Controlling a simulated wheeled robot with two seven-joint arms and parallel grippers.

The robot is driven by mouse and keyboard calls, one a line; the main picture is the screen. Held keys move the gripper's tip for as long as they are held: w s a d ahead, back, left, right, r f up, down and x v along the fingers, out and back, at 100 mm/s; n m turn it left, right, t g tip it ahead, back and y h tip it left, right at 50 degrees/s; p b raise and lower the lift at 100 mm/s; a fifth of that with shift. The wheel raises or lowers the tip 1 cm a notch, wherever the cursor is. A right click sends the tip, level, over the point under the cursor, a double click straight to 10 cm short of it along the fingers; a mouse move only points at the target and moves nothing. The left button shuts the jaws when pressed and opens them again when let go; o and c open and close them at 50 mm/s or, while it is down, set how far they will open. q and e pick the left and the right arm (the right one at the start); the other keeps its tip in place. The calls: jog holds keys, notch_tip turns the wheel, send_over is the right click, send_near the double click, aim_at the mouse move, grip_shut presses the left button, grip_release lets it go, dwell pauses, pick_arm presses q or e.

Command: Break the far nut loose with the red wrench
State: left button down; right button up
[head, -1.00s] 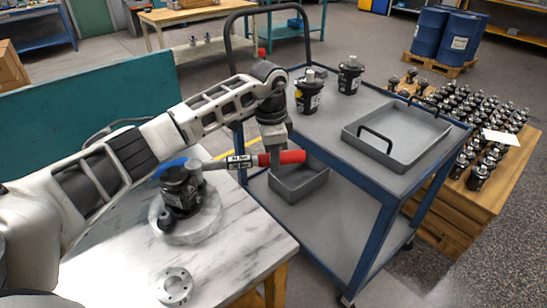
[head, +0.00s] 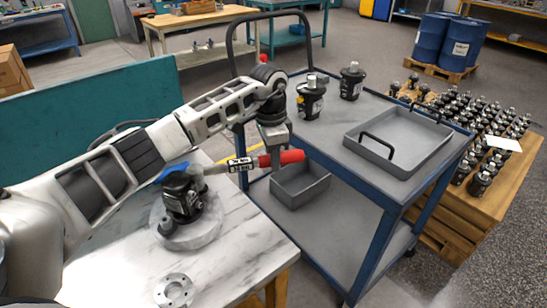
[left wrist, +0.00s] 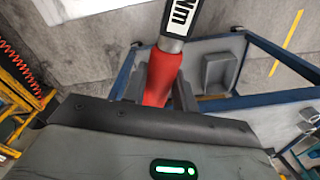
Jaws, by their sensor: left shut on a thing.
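The red-handled wrench (head: 242,164), with a grey shaft and a black-and-white printed band, lies roughly level over the table edge. My left gripper (head: 276,152) is shut on its red grip. The grip also shows between the fingers in the left wrist view (left wrist: 162,76), with "Nm" printed beyond it. The wrench's far end is at the top of a dark hydraulic motor (head: 183,197) on a round pale base (head: 205,231). A blue part shows by the motor's top. The nuts are too small to tell apart, and I cannot tell whether the wrench sits on one. My right gripper is out of view.
A flanged metal ring (head: 174,290) lies on the marble table (head: 243,240). To the right stands a blue-framed cart (head: 340,190) with two motors and a grey tray (head: 350,146) on top, and a grey bin (head: 300,190) below. A teal panel (head: 90,110) stands behind the table.

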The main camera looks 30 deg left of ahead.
pick_arm(q)
jog(key=shift+s+d+f+p, duration=0.25)
jog(key=shift+s+f+p, duration=0.1)
jog(key=shift+p, duration=0.2)
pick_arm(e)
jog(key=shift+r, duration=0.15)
pick_arm(q)
jog(key=shift+r, duration=0.2)
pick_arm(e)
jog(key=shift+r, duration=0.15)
pick_arm(q)
jog(key=shift+w+r+p, duration=0.1)
jog(key=shift+r+p, duration=0.3)
jog(key=shift+p, duration=0.2)
jog(key=shift+r+p, duration=0.3)
jog(key=shift+r, duration=0.1)
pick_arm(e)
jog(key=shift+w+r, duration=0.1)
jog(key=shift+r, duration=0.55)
pick_arm(q)
jog(key=shift+r, duration=0.1)
